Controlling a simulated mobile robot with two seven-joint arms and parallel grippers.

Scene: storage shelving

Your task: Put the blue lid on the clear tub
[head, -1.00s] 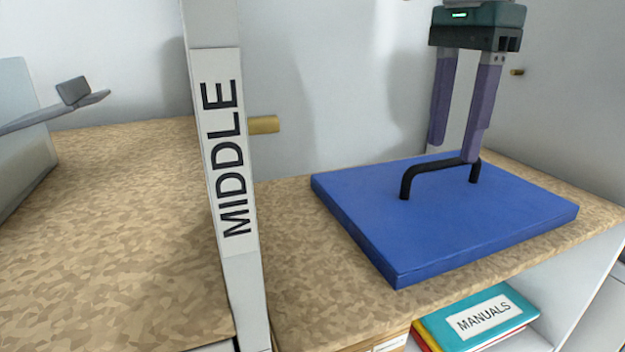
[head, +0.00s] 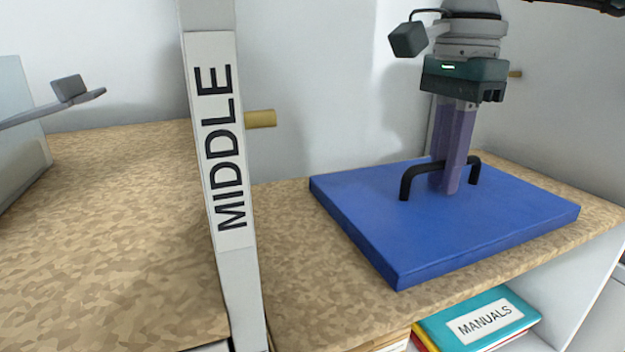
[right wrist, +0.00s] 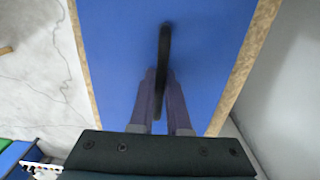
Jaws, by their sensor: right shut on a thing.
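The blue lid (head: 470,222) lies flat on the patterned shelf board at the right in the head view. A black bar handle (head: 407,180) stands up from its top. My right gripper (head: 448,180) points down at the lid, its purple fingers shut on the handle. In the right wrist view the fingers (right wrist: 160,100) sit on either side of the black handle (right wrist: 164,50), with the blue lid (right wrist: 215,50) around it. My left gripper is not in view.
A white post (head: 215,150) marked MIDDLE divides the shelf. Books marked MANUALS (head: 490,318) lie below the board. A wooden peg (head: 260,118) sticks out near the post.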

